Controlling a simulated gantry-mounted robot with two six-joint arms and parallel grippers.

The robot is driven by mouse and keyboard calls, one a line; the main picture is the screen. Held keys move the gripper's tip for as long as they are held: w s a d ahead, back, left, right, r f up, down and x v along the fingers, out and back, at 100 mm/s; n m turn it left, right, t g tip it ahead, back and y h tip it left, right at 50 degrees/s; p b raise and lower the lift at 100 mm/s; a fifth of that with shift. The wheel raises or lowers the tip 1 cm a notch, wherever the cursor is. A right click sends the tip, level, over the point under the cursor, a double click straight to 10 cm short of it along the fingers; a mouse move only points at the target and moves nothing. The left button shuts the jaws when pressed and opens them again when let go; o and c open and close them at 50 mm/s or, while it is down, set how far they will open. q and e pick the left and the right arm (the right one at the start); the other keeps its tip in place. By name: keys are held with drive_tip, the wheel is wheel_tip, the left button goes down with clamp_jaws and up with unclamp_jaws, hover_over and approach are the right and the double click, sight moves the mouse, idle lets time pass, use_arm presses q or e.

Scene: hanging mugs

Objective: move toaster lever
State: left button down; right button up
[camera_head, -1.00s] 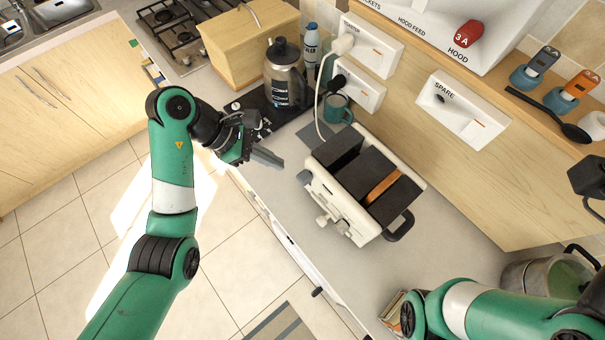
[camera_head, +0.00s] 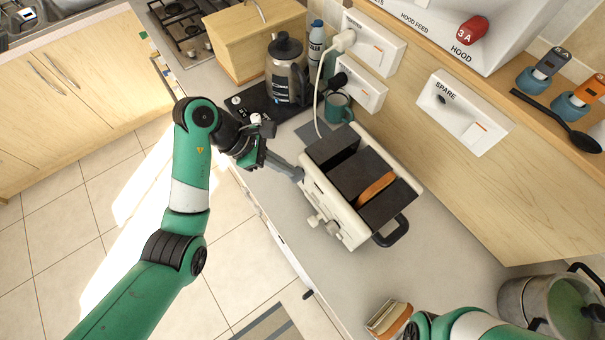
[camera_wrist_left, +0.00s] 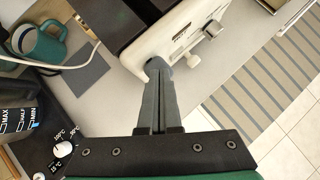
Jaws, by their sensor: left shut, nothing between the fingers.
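The cream toaster (camera_head: 345,224) with dark top panels stands on the counter in the middle of the head view. A slice of bread (camera_head: 375,190) shows in one slot. Pale controls (camera_head: 316,221) stick out of its front side; I cannot tell for certain which is the lever. The toaster also shows at the top of the left wrist view (camera_wrist_left: 178,42). My left gripper (camera_head: 297,174) is shut and empty, its tips at the toaster's left corner. In the wrist view the tips (camera_wrist_left: 157,66) overlap that corner; contact is unclear. My right gripper is out of view.
A teal mug (camera_head: 338,108) and a kettle (camera_head: 287,75) stand behind the left gripper. A white cord (camera_head: 319,100) runs down near the toaster. Counter right of the toaster is clear.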

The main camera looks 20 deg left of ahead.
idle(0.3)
use_arm(q)
wheel_tip(320, 180, down, 5)
drive_tip(key=b, duration=0.3)
drive_tip(key=shift+r, duration=0.2)
drive_tip(key=a, duration=0.1)
drive_tip(key=a+p, duration=0.1)
drive_tip(key=s+r, duration=0.1)
drive_tip(key=shift+a, duration=0.4)
drive_tip(key=shift+r+p, duration=0.15)
drive_tip(key=shift+p, duration=0.2)
